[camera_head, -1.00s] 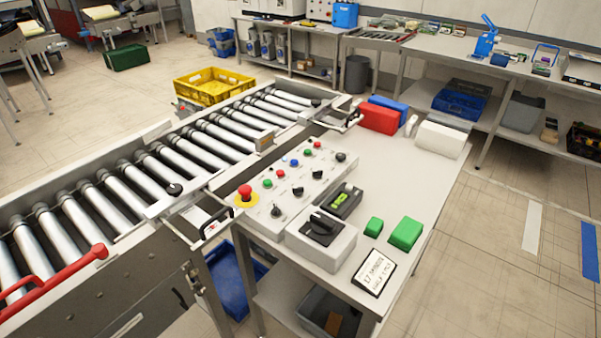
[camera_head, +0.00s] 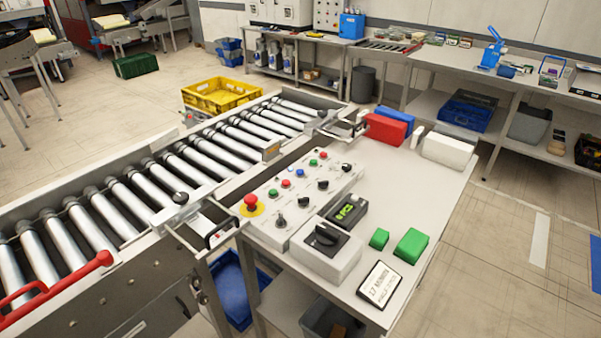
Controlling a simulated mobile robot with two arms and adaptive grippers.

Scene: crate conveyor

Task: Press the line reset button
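A white control panel (camera_head: 296,222) lies on the grey table beside the roller conveyor. It carries small red, green and blue buttons and several black knobs. A larger red mushroom button on a yellow ring (camera_head: 250,203) sits at its near left end. The labels are too small to read, so I cannot tell which button is the line reset button. Neither of my grippers shows in the head view.
The roller conveyor (camera_head: 178,197) runs along the panel's left side, with a red bar (camera_head: 62,277) at its near end. Green blocks (camera_head: 411,243), a framed sign (camera_head: 380,285) and red (camera_head: 385,129) and white (camera_head: 450,150) blocks stand on the table. Its right part is mostly clear.

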